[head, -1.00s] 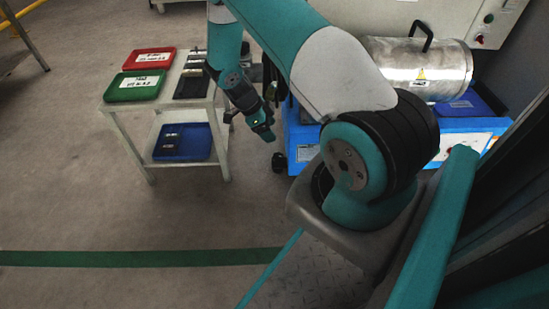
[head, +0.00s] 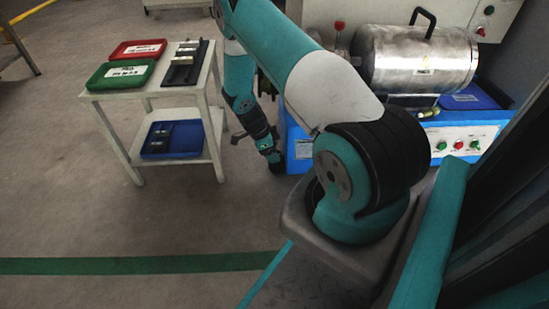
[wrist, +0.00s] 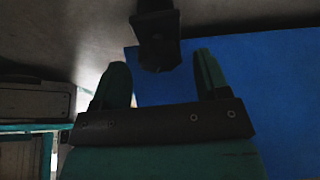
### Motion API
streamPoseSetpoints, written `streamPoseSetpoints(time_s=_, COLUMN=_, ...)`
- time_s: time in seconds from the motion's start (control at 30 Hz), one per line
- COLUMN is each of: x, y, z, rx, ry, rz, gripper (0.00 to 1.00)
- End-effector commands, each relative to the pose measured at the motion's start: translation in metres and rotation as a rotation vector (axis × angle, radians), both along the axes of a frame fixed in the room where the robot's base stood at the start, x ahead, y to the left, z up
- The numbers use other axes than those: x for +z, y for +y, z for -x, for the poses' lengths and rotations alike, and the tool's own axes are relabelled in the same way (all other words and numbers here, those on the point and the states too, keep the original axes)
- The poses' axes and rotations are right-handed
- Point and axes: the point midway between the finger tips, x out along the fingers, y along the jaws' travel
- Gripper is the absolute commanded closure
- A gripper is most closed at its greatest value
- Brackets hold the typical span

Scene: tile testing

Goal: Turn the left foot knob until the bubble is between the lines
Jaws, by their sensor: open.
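The dark left foot knob (wrist: 158,45) shows in the wrist view beside the blue machine base (wrist: 270,80). My gripper (wrist: 162,72) is open, with one finger on each side of the knob in the picture. I cannot tell whether the fingers touch it. In the head view my gripper (head: 271,154) is low at the left corner of the blue base (head: 300,150), and it largely hides the foot there. A small yellow-green piece (head: 428,112), possibly the bubble level, lies below the metal drum. It is too small to read the bubble or lines.
A pale two-level cart (head: 206,95) stands left of my arm, with a red tray (head: 139,49), a green tray (head: 120,74) and a blue tray (head: 171,139). The metal drum (head: 415,60) sits on the machine. Open floor lies in front of the cart.

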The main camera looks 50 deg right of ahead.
Motion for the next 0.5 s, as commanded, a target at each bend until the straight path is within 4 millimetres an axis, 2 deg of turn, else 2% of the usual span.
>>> streamPoseSetpoints(time_s=0.03, x=-0.008, y=-0.0017, z=0.0017, rx=-0.001, ry=0.0, rz=0.0, gripper=0.31)
streamPoseSetpoints(time_s=0.1, x=-0.0113, y=-0.0029, z=0.0031, rx=-0.001, ry=0.0, rz=0.0, gripper=0.31)
streamPoseSetpoints(time_s=0.43, x=-0.0125, y=-0.0038, z=0.004, rx=0.0, ry=0.0, rz=0.0, gripper=0.31)
streamPoseSetpoints(time_s=0.47, x=-0.0125, y=-0.0038, z=0.004, rx=0.0, ry=0.0, rz=0.0, gripper=0.34)
streamPoseSetpoints(time_s=0.5, x=-0.0125, y=-0.0038, z=0.004, rx=0.0, ry=0.0, rz=0.0, gripper=0.43)
